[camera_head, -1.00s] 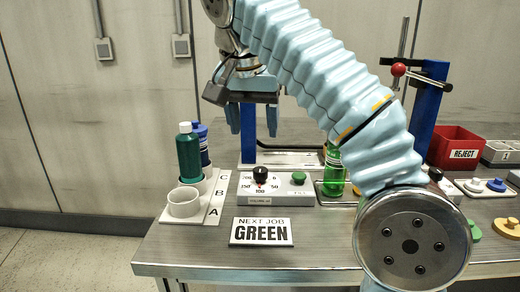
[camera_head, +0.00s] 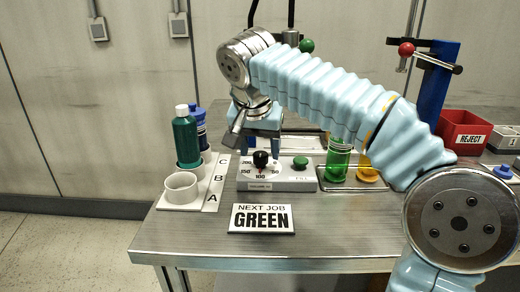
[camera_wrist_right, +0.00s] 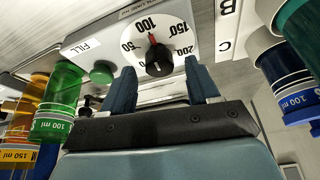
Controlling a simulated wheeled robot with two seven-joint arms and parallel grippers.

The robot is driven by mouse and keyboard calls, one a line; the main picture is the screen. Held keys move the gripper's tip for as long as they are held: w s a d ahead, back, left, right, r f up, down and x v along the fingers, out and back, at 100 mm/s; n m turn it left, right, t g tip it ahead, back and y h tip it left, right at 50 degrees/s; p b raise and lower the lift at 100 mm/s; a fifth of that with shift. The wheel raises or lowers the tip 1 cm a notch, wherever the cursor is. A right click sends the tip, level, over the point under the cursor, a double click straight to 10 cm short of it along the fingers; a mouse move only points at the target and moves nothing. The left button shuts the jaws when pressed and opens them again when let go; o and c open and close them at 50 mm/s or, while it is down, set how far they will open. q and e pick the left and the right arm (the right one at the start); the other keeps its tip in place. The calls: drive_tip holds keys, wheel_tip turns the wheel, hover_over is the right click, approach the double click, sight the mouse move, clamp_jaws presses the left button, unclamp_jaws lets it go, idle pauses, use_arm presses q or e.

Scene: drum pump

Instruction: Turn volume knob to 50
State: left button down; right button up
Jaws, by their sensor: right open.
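The black volume knob (camera_head: 261,159) sits on a white dial on the grey pump box (camera_head: 255,186). It also shows in the right wrist view (camera_wrist_right: 158,62). The knob's red mark points at about 100. The dial is marked 50, 100, 150 and 200. My right gripper (camera_head: 261,148) is open over the dial. In the right wrist view its fingertips (camera_wrist_right: 160,68) lie on either side of the knob, with gaps; I cannot tell their exact height. My left gripper is not in view.
A green FILL button (camera_head: 300,162) is beside the dial. Green (camera_head: 338,160) and yellow containers stand to the right. Left are a white rack with a cup (camera_head: 181,187) and bottles (camera_head: 186,140). A NEXT JOB GREEN sign (camera_head: 262,218) lies in front. A red REJECT bin (camera_head: 462,132) is farther right.

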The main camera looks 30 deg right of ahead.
drive_tip(key=shift+w+d+f, duration=0.15)
drive_tip(key=shift+f, duration=0.4)
drive_tip(key=c, duration=1)
drive_tip(key=shift+n, duration=0.4)
drive_tip(key=n+y, duration=0.1)
drive_tip(key=n, duration=0.1)
drive_tip(key=n+t+y, duration=0.1)
drive_tip(key=n, duration=0.2)
drive_tip(key=shift+d+n, duration=0.2)
drive_tip(key=shift+n, duration=0.1)
drive_tip(key=n+y, duration=0.2)
drive_tip(key=n, duration=0.3)
drive_tip(key=shift+d+n, duration=0.15)
drive_tip(key=shift+n, duration=0.25)
drive_tip(key=shift+y, duration=0.3)
